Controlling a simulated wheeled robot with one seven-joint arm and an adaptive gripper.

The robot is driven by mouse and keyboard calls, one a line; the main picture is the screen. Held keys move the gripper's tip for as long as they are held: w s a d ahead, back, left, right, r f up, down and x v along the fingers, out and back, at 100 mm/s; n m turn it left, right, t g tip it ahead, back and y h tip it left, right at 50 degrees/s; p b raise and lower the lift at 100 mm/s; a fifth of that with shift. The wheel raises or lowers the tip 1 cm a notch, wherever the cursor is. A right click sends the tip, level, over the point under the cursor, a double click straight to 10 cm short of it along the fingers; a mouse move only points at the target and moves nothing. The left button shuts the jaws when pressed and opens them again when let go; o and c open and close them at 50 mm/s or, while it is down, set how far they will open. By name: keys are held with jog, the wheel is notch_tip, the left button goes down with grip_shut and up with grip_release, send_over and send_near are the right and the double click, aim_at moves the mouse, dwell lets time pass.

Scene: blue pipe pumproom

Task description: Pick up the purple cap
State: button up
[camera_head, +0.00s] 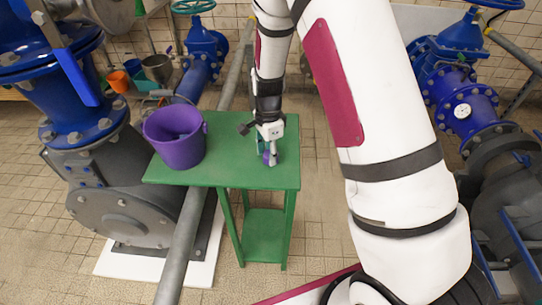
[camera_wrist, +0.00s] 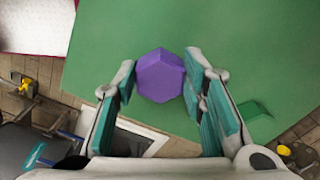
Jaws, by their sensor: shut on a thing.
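The purple cap (camera_wrist: 160,75) is a small hexagonal piece between the fingertips of my gripper (camera_wrist: 159,86) in the wrist view. The teal finger pads close on it from left and right. In the head view my gripper (camera_head: 269,150) points down over the right part of the green table, and the cap (camera_head: 269,159) shows small and partly hidden at its fingertips. The cap is at or just above the tabletop; I cannot tell whether it touches.
The green table (camera_head: 230,165) carries a purple bucket (camera_head: 174,136) at its left. A grey pipe (camera_head: 181,250) runs beside and under the table. Large blue valves and pumps stand left and right. Orange pots (camera_head: 118,81) sit at the back left.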

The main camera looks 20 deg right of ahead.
aim_at(268, 154)
jog(key=shift+r, duration=0.15)
jog(key=shift+r, duration=0.55)
notch_tip(268, 154, up, 2)
jog(key=shift+r, duration=0.15)
jog(key=s+d+r, duration=0.1)
jog(key=s+d, duration=0.3)
jog(key=s, duration=1.1)
notch_tip(268, 154, up, 6)
jog(key=p, duration=0.5)
jog(key=shift+s+r+p, duration=0.2)
jog(key=shift+s+p, duration=0.05)
jog(key=shift+p, duration=0.15)
jog(key=shift+w, duration=0.1)
